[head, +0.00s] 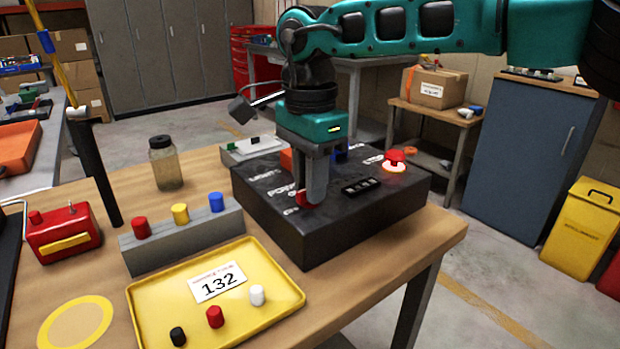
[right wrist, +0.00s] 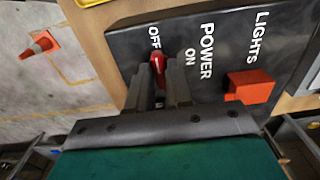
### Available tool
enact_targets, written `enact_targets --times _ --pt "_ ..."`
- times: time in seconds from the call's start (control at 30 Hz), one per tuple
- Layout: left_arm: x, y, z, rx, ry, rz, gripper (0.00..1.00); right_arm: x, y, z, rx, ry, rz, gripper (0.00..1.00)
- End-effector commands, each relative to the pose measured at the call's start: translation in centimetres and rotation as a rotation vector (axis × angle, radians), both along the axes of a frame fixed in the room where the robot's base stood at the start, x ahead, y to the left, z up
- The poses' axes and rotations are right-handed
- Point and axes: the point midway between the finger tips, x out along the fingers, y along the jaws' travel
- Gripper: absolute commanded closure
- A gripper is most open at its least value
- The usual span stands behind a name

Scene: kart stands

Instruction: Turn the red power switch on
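The black control box (head: 265,215) stands on the wooden table, with POWER and LIGHTS lettering on top. The red power switch (head: 300,197) is mostly hidden by my gripper in the head view. In the right wrist view the red switch lever (right wrist: 158,61) stands between the fingertips, close by the OFF label, with ON to its right. My right gripper (head: 313,197) points down over the box. Its fingers (right wrist: 160,82) are close together and look shut on the lever. Contact on both sides is hard to see. My left gripper is out of view.
A red lit button (head: 395,158) and an orange-red block switch (right wrist: 252,86) are on the box. A yellow tray (head: 255,318) with small pegs, a grey block (head: 165,245) with coloured knobs, and a glass jar (head: 165,165) stand to the left.

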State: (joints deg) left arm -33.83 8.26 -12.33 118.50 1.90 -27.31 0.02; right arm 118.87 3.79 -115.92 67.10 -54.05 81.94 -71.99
Motion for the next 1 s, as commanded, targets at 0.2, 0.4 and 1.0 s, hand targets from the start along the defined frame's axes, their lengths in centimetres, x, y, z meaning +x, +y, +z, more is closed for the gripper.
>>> enact_targets --times 0.2,0.4,1.0 --pt "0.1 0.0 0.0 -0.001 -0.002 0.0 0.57 0.0 0.0 0.0 0.0 0.0 0.0 1.0" --pt "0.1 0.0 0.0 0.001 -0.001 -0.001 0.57 0.0 0.0 0.0 0.0 0.0 0.0 1.0" --pt "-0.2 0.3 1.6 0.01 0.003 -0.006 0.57 0.0 0.0 0.2 0.001 0.003 -0.251 1.0"
